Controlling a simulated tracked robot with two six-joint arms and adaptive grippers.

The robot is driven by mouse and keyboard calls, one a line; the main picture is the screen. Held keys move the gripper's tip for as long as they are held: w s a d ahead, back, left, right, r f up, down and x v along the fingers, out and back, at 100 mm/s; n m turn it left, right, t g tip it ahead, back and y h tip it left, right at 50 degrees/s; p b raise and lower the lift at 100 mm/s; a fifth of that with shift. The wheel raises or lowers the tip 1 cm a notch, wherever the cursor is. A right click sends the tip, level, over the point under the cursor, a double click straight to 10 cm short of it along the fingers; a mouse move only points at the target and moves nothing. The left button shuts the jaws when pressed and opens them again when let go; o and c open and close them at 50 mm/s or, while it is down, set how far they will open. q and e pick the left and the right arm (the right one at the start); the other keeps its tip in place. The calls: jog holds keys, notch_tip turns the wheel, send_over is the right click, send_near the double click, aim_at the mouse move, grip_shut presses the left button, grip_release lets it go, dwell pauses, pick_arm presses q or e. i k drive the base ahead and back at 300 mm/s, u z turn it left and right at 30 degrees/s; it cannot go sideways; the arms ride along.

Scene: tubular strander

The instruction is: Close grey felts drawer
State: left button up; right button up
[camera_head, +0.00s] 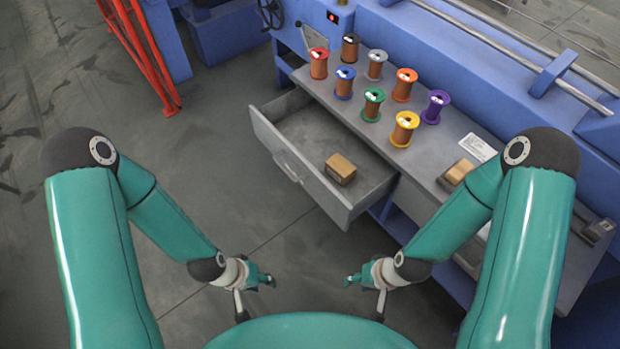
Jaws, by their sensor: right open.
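The grey drawer (281,161) stands pulled out from under the grey worktop, its front face and handle turned toward the lower left. A small tan block (341,168) lies inside it, near the right end of the front. My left gripper (257,296) is in front of and below the drawer, apart from it; its fingers are small and partly seen, so its opening is unclear. My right gripper (363,297) is also below the drawer's right corner, open and empty, apart from the drawer.
Several spools with coloured flanges stand on the worktop (436,152) above the drawer, including a yellow one (404,129). Another tan block (458,171) and a white label lie to the right. A red frame (146,58) stands upper left. The floor left of the drawer is clear.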

aim_at(300, 133)
jog(key=k, duration=0.45)
jog(key=u, duration=0.3)
jog(key=i, duration=0.9)
jog(key=z, duration=0.9)
jog(key=k, duration=0.9)
jog(key=u, duration=0.1)
jog(key=i, duration=0.9)
jog(key=u, duration=0.05)
